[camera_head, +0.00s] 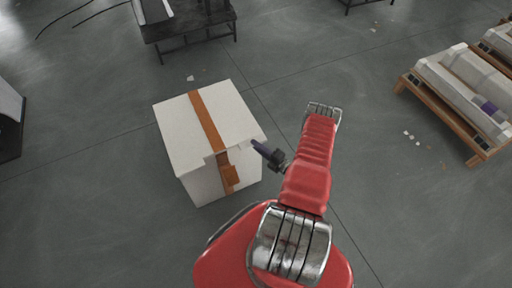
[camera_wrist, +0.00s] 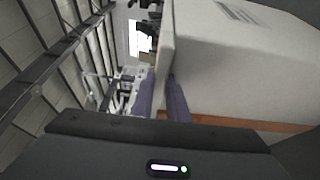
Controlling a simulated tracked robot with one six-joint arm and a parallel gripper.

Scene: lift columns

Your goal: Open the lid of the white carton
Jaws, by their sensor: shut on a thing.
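The white carton (camera_head: 205,180) stands on the floor left of my arm, with a brown strip (camera_head: 207,120) across its top and a brown tab on its front. Its lid (camera_head: 235,110) lies over the top and looks shut or nearly so. My gripper (camera_head: 256,146), with purple fingers, is at the lid's near right edge. In the wrist view my gripper (camera_wrist: 161,90) has one finger on each side of the thin pale lid edge (camera_wrist: 166,50) and is shut on it. The carton's wall (camera_wrist: 240,70) fills the right side there. The carton's inside is hidden.
A dark table (camera_head: 190,22) stands behind the carton. A wooden pallet (camera_head: 440,120) with pale parts is at the right, near small scraps on the floor. A dark object (camera_head: 8,125) is at the left edge. The floor around the carton is clear.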

